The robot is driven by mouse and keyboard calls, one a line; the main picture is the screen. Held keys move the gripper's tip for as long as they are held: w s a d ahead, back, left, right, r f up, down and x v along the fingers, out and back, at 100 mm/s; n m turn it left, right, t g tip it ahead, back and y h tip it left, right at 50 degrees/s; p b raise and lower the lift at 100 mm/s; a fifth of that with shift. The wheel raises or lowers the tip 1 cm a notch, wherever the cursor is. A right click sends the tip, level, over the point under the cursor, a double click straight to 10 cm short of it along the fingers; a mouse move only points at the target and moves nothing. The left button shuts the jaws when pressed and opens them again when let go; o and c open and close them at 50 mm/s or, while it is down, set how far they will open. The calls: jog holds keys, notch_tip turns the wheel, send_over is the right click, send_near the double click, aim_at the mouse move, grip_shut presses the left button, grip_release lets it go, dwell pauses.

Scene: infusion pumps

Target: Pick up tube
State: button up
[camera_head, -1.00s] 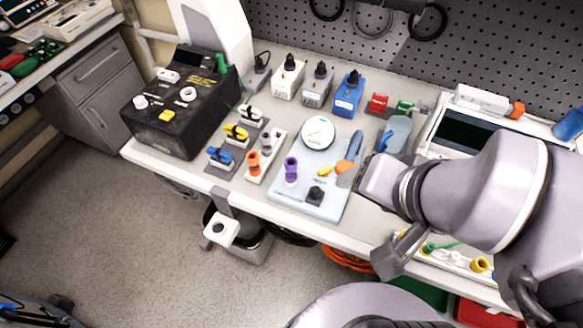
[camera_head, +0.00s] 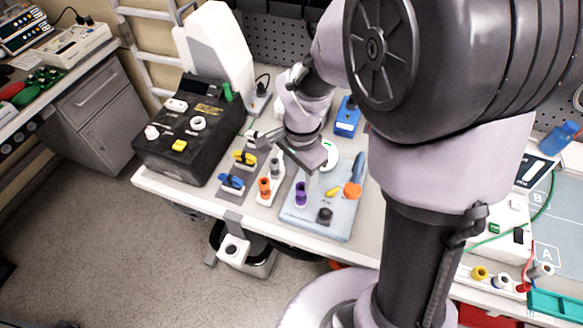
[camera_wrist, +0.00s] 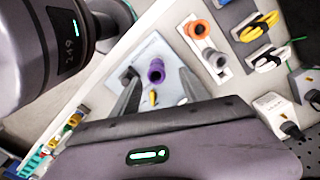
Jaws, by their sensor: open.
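A purple tube (camera_head: 301,194) stands upright on a light blue board (camera_head: 330,228). The purple tube also shows in the wrist view (camera_wrist: 156,70), between my two fingers as seen from above. An orange tube (camera_head: 264,187) and a grey tube (camera_head: 275,167) stand in a white rack to its left; the wrist view also shows the orange tube (camera_wrist: 197,29) and the grey tube (camera_wrist: 214,59). My gripper (camera_head: 290,152) is open and empty, pointing down above the board and rack. It also shows in the wrist view (camera_wrist: 158,76). Its gap above the tubes is hard to judge.
A black box (camera_head: 190,140) stands at the left of the bench. The board also carries a black knob (camera_head: 324,215) and an orange piece (camera_head: 352,190). A blue box (camera_head: 347,118) stands behind. My arm hides the middle right.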

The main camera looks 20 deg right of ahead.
aim_at(302, 190)
jog(key=f+b, duration=0.1)
jog(key=f, duration=0.1)
jog(key=f+b, duration=0.1)
jog(key=f, duration=0.5)
jog(key=shift+s+d+b, duration=0.2)
jog(key=shift+d+b, duration=0.15)
jog(key=shift+b, duration=0.05)
jog(key=shift+r, duration=0.15)
grip_shut()
